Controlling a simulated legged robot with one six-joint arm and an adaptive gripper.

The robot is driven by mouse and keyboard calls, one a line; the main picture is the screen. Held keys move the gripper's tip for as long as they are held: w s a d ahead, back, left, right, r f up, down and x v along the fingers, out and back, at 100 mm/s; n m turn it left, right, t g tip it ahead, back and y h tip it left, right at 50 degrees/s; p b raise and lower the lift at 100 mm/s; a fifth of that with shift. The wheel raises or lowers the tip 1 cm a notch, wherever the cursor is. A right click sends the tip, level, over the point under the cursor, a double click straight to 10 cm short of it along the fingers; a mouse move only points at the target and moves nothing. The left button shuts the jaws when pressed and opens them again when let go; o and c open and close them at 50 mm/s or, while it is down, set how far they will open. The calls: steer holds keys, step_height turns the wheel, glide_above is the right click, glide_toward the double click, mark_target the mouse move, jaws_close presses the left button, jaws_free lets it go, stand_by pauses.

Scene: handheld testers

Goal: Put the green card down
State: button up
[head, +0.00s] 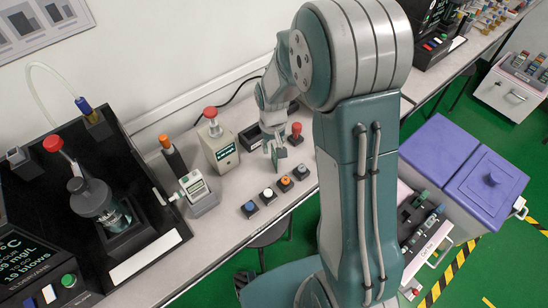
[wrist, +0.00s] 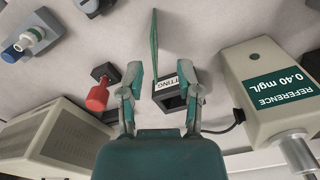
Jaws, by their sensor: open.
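The green card (wrist: 154,45) shows nearly edge-on in the wrist view, as a thin upright strip. My gripper (wrist: 161,74) is open, with a finger on each side of the card's near end. The card looks closer to the left finger, with a gap to the right one; I cannot tell whether it touches the left. A dark block with a white label (wrist: 168,93) lies behind and to the right of the card's near end. I cannot tell whether the card rests on it.
A red-knobbed plunger (wrist: 98,97) stands left of my gripper in the wrist view. The grey reference unit (wrist: 255,95) is on the right. Several coloured buttons (head: 268,194) line the bench's front edge. A black tester (head: 150,235) stands at left.

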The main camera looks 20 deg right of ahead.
glide_above(274, 166)
steer(key=shift+w+f, duration=0.15)
steer(key=shift+f, duration=2.9)
jaws_close()
